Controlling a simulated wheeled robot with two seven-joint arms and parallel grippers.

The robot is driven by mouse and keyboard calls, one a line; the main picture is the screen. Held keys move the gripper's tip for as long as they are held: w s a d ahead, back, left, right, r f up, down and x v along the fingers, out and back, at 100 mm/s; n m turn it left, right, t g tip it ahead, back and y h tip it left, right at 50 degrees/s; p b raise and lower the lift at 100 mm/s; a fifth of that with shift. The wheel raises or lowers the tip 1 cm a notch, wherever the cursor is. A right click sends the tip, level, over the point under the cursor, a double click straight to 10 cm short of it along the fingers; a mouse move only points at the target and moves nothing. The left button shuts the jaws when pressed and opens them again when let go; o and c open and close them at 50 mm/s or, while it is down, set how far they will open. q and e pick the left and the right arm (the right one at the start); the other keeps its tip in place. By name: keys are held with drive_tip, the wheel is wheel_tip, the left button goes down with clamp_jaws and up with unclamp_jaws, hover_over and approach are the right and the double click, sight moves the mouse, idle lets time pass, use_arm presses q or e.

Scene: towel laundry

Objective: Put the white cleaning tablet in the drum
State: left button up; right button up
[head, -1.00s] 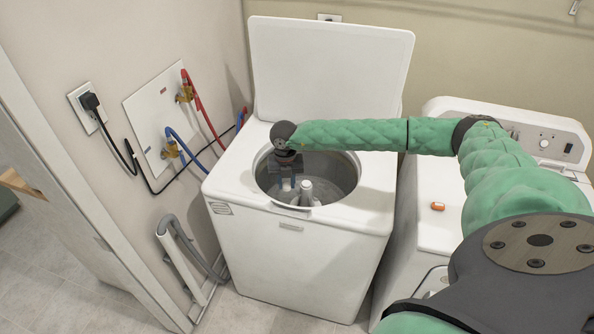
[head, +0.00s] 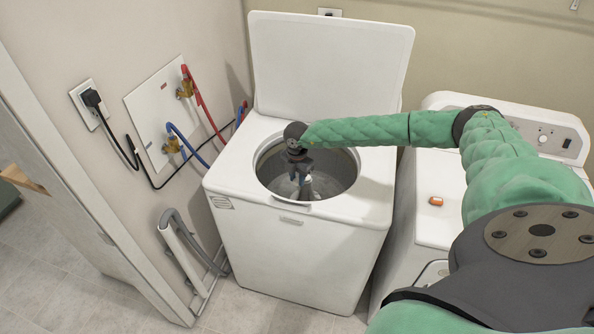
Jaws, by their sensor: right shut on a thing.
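The white top-loading washer has its lid (head: 330,65) raised, and its round drum (head: 342,178) is open. My right gripper (head: 303,192) reaches down into the drum opening, pointing downward near the centre post, which it largely covers. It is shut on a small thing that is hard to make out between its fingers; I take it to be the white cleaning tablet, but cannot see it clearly. No tablet shows elsewhere. My left gripper is not in view.
A second white machine (head: 432,232) stands at the right, with a small orange-and-white item (head: 436,201) on top. Red and blue hoses (head: 187,143), a black plug (head: 91,101) and a grey drain hose (head: 180,232) are at the left wall.

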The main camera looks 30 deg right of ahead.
wheel_tip(320, 180, down, 21)
drive_tip(key=b, duration=0.3)
drive_tip(key=shift+r+b, duration=0.1)
drive_tip(key=shift+b, duration=0.2)
drive_tip(key=shift+f, duration=0.35)
drive_tip(key=shift+f+b, duration=0.45)
drive_tip(key=shift+f, duration=0.2)
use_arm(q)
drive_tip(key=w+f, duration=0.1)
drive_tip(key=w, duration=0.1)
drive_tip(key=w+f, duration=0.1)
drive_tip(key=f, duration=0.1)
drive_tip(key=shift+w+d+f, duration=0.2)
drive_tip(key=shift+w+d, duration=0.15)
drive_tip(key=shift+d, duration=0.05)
use_arm(e)
drive_tip(key=o, duration=1)
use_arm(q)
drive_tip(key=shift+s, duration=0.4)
